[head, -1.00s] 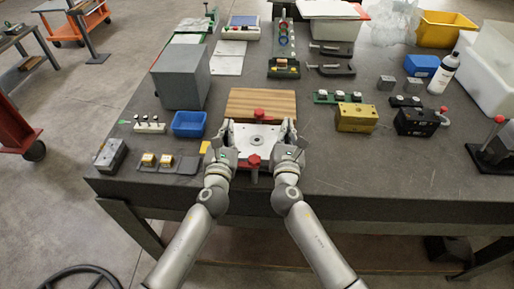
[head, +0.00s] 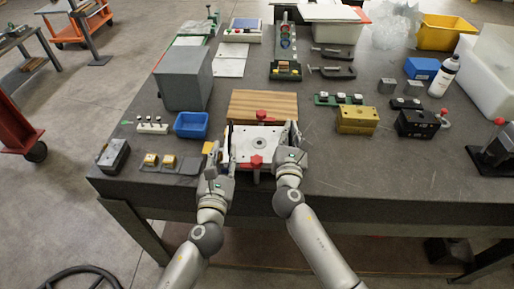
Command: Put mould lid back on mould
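The mould, with a pale metal plate (head: 259,144) on top that has a round hole in its middle, stands near the table's front edge. I cannot tell whether this plate is the lid. One red knob (head: 261,114) is at its far side and another red knob (head: 256,161) at its near side. My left gripper (head: 217,160) is at the plate's left, turned and apparently apart from it; its finger opening is unclear. My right gripper (head: 295,135) is at the plate's right edge, fingers pointing away from me; contact and opening are unclear.
A wooden board (head: 263,105) lies behind the mould. A grey block (head: 184,79) and a blue bin (head: 191,124) stand to the left. A yellow block (head: 357,120) and a black block (head: 417,123) stand to the right.

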